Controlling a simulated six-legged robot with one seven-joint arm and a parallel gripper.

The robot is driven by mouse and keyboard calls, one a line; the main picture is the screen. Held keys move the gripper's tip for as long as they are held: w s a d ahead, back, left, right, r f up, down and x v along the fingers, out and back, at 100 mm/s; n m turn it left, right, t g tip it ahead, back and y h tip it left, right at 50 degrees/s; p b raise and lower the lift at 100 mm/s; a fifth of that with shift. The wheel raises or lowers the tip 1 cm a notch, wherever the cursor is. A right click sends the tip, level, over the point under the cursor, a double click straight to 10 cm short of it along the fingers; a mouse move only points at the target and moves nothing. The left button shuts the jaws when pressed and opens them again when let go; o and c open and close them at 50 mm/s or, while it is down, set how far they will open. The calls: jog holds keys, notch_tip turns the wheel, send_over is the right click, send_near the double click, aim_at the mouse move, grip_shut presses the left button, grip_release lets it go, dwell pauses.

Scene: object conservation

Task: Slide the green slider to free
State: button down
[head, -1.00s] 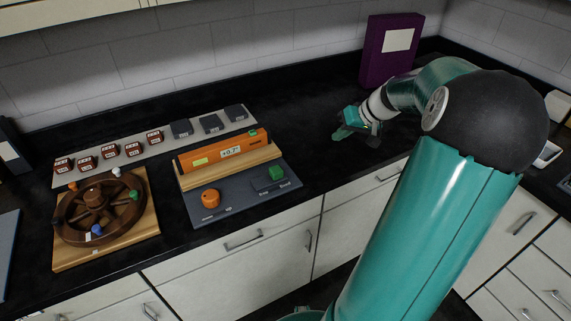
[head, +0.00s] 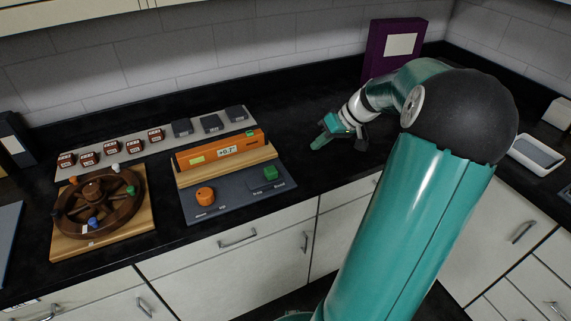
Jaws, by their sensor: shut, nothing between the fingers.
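The green slider (head: 270,172) is a small green block on a dark slot at the right of a grey panel (head: 232,204). Small labels sit below the slot, too small to read surely. My gripper (head: 323,139) is over the counter to the right of the panel, apart from the slider and empty. Its fingers look close together and point left and down.
A wooden wheel (head: 72,212) with coloured pegs stands on a board at the left. A strip (head: 220,128) with brown and dark blocks lies behind. A purple binder (head: 377,62) stands at the back right. The black counter between panel and binder is clear.

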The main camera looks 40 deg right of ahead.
aim_at(266, 172)
jog(key=shift+a, duration=0.1)
jog(key=x, duration=0.9)
jog(key=shift+w+a+f, duration=0.15)
jog(key=shift+w+f, duration=0.1)
jog(key=shift+f, duration=0.05)
jog(key=a, duration=0.1)
jog(key=w+a, duration=0.1)
jog(key=a, duration=0.1)
jog(key=shift+a, duration=0.1)
jog(key=shift+w+a+f, duration=0.1)
jog(key=shift+a, duration=0.15)
jog(key=shift+w+a, duration=0.25)
jog(key=shift+a, duration=0.65)
jog(key=shift+w+a, duration=0.25)
jog(key=shift+a, duration=0.65)
jog(key=shift+w+a, duration=0.25)
jog(key=shift+a, duration=0.65)
